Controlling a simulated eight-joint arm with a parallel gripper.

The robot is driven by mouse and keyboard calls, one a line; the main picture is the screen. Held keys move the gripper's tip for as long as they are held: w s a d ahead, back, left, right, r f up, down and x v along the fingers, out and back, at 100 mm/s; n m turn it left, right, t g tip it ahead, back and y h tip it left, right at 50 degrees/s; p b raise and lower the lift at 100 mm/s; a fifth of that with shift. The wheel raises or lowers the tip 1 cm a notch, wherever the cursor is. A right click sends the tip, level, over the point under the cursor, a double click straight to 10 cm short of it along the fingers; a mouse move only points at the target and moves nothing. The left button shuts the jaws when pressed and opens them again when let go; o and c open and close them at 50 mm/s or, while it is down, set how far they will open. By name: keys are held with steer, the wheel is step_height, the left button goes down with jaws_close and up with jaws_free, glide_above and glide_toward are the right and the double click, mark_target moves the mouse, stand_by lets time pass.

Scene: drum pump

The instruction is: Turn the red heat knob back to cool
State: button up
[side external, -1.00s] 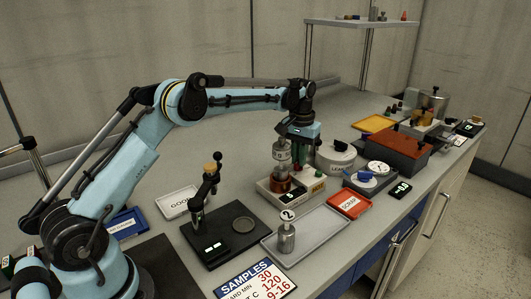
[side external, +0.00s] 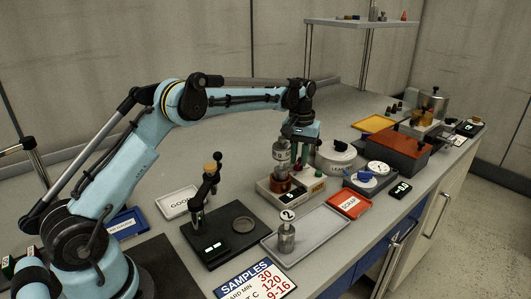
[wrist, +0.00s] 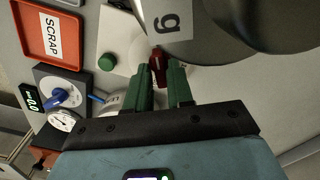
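The red heat knob (wrist: 158,68) is a dark red bar-shaped knob on the box in the wrist view. It lies just beyond and between my two green fingertips. My gripper (wrist: 161,72) points down at the box, its fingers apart with a gap between them. I cannot tell whether a finger touches the knob. In the side view my gripper (side external: 306,156) is behind the cylinder. A green knob (wrist: 106,62) sits on the same box, left of the red one in the wrist view.
The cylinder labelled "g" (wrist: 225,22) fills the top of the wrist view, close to the fingers. A lidded round pot (side external: 336,158), a gauge box with a blue knob (side external: 366,182) and a red SCRAP tray (side external: 349,205) stand close by. A grey tray (side external: 305,234) lies in front.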

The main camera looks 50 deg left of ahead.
mark_target(299, 160)
steer(key=shift+o, duration=1.2)
steer(key=shift+r, duration=0.1)
step_height(299, 160, up, 12)
